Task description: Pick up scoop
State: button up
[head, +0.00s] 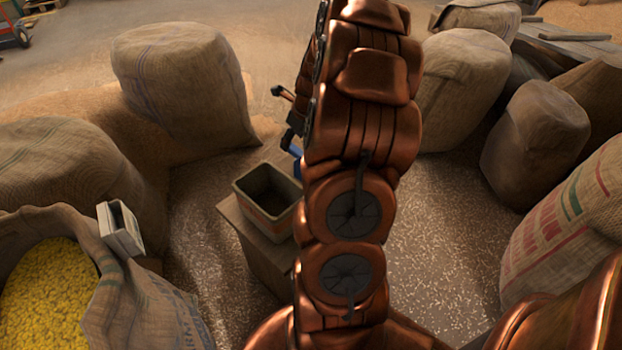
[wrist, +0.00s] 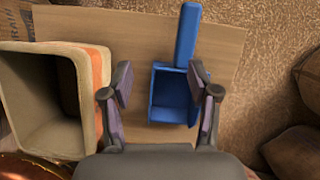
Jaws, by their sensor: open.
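The blue scoop (wrist: 175,95) lies on a wooden board (wrist: 135,30) in the wrist view, its square cup nearer me and its handle (wrist: 187,35) pointing away. My gripper (wrist: 161,82) is open and empty. Its two fingertips appear on either side of the cup in the picture, the right one overlapping the cup's right edge, the left one further from it. I cannot tell the height gap. In the head view a small blue patch (head: 289,141), likely the scoop, shows beside my arm, which hides the rest.
A square beige container (head: 262,221) with an orange band stands on the wooden support (head: 243,238); it is close left of my gripper in the wrist view. Several burlap sacks (head: 185,80) surround the area. An open sack of yellow grain (head: 45,295) and a small grey box (head: 120,232) are at left.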

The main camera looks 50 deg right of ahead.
aim_at(298, 151)
jog(key=d+f, duration=0.1)
jog(key=d+m, duration=0.1)
jog(key=f, duration=0.1)
jog(key=shift+s+d+f+m+b, duration=0.25)
jog(key=shift+d+f+m+b, duration=0.05)
jog(key=shift+d+m+b, duration=0.1)
jog(key=shift+d+f, duration=0.15)
jog(key=shift+f, duration=0.1)
jog(key=shift+d+b+x, duration=0.2)
jog(key=shift+b+x, duration=0.4)
jog(key=shift+x, duration=1.2)
jog(key=shift+d+b+x, duration=0.15)
jog(key=shift+b+x, duration=0.45)
jog(key=shift+x, duration=1.2)
jog(key=shift+c, duration=0.4)
grip_shut()
